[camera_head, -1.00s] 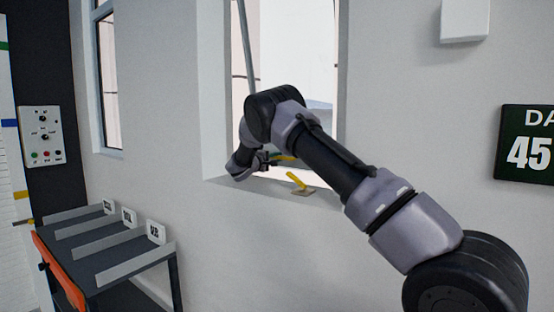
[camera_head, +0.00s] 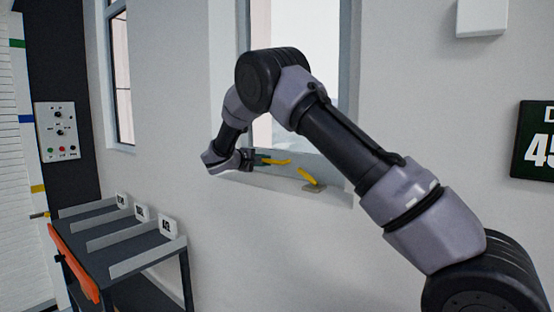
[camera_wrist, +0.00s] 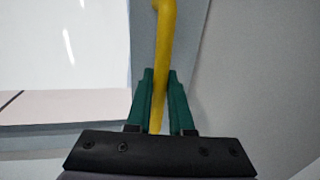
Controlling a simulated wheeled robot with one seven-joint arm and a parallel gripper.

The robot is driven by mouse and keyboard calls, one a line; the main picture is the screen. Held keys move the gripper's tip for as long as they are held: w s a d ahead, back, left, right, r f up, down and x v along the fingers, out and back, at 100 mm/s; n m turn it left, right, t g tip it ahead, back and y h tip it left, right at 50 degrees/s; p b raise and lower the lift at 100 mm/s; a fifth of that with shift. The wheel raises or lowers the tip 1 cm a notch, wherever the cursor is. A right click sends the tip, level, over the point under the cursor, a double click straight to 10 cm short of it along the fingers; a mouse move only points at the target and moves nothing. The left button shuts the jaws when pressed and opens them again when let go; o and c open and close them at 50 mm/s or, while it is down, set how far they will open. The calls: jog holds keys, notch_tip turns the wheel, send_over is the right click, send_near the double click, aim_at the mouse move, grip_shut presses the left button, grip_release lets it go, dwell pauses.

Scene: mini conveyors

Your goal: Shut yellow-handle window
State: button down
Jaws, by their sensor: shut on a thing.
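The window (camera_head: 345,70) sits in a deep recess in the white wall, and my arm covers part of it. Its grey sash looks close to the frame; I cannot tell whether it is fully closed. My gripper (camera_head: 260,160) is low at the window, shut on the yellow handle (camera_head: 281,162). In the wrist view, the yellow handle (camera_wrist: 163,60) runs between the green fingertips (camera_wrist: 158,100), beside the grey sash (camera_wrist: 80,135) and the bright pane (camera_wrist: 60,55).
A dark rack (camera_head: 110,250) with pale dividers and an orange front bar stands at the lower left. A control panel (camera_head: 57,132), another window (camera_head: 120,75), a white box (camera_head: 482,17) and a dark number sign (camera_head: 538,145) are on the walls.

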jog(key=shift+f+v, duration=0.1)
jog(key=shift+v, duration=0.55)
jog(key=shift+f+v, duration=0.15)
jog(key=shift+v, duration=0.5)
jog(key=c, duration=0.8)
grip_release()
jog(key=shift+a+r, duration=0.1)
jog(key=shift+a, duration=0.15)
jog(key=shift+d, duration=0.15)
jog(key=v, duration=1)
jog(key=shift+s+a+r, duration=0.2)
jog(key=shift+s, duration=0.05)
